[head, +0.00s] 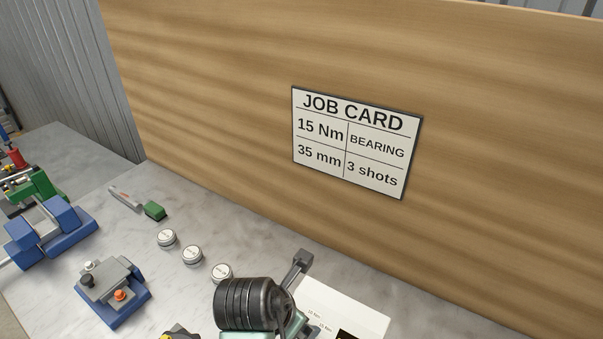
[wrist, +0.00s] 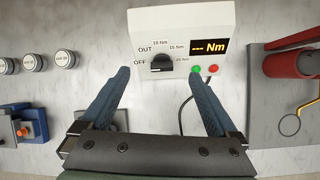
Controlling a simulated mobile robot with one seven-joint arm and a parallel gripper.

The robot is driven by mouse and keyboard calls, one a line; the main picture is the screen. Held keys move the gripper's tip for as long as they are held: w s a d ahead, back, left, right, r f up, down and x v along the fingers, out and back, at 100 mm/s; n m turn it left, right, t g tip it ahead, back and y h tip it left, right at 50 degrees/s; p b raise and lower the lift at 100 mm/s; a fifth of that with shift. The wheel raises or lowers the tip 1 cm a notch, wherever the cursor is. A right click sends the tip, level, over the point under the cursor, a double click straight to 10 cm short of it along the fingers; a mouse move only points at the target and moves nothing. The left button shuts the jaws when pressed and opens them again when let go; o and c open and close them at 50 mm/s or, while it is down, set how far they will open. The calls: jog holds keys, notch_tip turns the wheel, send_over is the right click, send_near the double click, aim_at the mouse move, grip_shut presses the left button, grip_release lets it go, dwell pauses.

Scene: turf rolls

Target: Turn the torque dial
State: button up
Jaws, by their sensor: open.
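The torque dial (wrist: 162,64) is a black knob on the front of a white control box (wrist: 215,22) in the wrist view. Labels around it read OFF, OUT, 10 Nm, 15 Nm and 20 Nm. The knob's pointer is too small to read surely. The box's display (wrist: 209,48) shows dashes and Nm. My gripper (wrist: 159,76) is open and empty, its two blue fingers spread on either side of the dial, apart from it. In the head view the box (head: 345,309) is partly hidden by my arm, and the dial cannot be seen there.
A job card (head: 357,142) on the wooden panel reads 15 Nm, BEARING, 35 mm, 3 shots. Green (wrist: 196,69) and red (wrist: 214,69) buttons sit beside the dial. Round white-topped tins (head: 192,254) stand left. A red tool (wrist: 292,65) lies on a grey plate at right.

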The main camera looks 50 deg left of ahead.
jog(key=shift+n+g+h, duration=0.3)
jog(key=shift+n+g, duration=0.2)
jog(key=shift+n, duration=0.4)
jog(key=x, duration=0.4)
jog(key=s+p+x, duration=0.1)
jog(key=x, duration=0.3)
jog(key=s+f+p+x, duration=0.1)
jog(key=x, duration=0.4)
jog(key=shift+s, duration=0.1)
jog(key=c, duration=1.4)
